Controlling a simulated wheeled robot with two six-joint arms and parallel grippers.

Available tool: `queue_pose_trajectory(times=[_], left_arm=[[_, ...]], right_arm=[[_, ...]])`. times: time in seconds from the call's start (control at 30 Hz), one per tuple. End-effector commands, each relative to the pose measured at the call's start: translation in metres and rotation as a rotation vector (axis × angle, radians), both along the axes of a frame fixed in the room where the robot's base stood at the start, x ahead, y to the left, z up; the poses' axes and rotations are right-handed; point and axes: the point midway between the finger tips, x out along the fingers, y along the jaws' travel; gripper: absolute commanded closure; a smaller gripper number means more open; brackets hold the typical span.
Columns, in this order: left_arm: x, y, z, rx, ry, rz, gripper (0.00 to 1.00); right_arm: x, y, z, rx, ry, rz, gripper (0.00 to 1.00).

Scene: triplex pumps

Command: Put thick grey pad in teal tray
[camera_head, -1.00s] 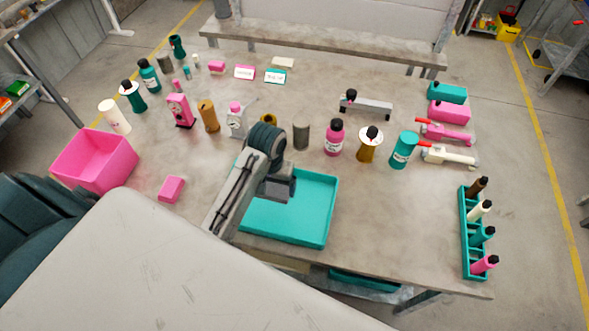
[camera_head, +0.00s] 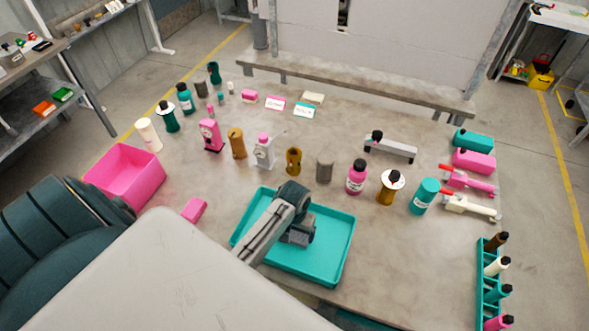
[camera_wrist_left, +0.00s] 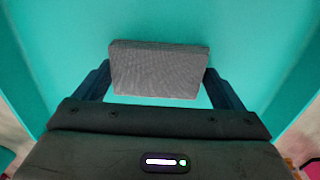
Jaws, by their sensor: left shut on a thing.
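The teal tray (camera_head: 338,262) lies on the front part of the table, and its floor fills most of the left wrist view (camera_wrist_left: 60,45). My left gripper (camera_head: 298,236) is over the middle of the tray. In the left wrist view its two fingers (camera_wrist_left: 160,85) are shut on the thick grey pad (camera_wrist_left: 160,68), one finger at each side. The pad is over the tray floor; I cannot tell whether it touches it. In the head view the pad is mostly hidden by the gripper. My right gripper is not in view.
A pink bin (camera_head: 125,176) and a small pink block (camera_head: 194,209) stand left of the tray. Several bottles and cans, such as a pink bottle (camera_head: 356,178), stand behind it. A teal bottle rack (camera_head: 484,285) is at the right. Table right of the tray is clear.

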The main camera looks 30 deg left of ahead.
Motion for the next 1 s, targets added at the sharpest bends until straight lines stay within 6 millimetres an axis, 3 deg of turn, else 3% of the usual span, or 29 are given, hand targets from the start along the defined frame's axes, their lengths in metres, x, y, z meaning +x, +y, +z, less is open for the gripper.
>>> queue_pose_trajectory(times=[0.27, 0.3, 0.33, 0.67, 0.83, 1.0], left_arm=[[0.0, 0.0, -0.003, 0.0, 0.0, 0.0, 0.32], [0.0, 0.0, -0.002, 0.0, -0.001, 0.0, 0.04], [0.0, 0.0, -0.002, 0.0, -0.001, 0.0, 0.0], [0.001, 0.0, 0.003, 0.001, -0.004, 0.0, 0.0], [0.001, 0.001, 0.028, 0.003, -0.007, -0.001, 0.0], [0.002, 0.001, 0.065, 0.002, -0.008, -0.001, 0.0]], right_arm=[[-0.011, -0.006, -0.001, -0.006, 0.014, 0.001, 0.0], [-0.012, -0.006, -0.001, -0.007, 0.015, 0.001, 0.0], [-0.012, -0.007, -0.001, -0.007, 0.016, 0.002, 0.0], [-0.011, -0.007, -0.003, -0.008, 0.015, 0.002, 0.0], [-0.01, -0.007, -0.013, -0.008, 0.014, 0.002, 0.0], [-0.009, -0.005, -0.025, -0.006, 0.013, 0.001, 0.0]])
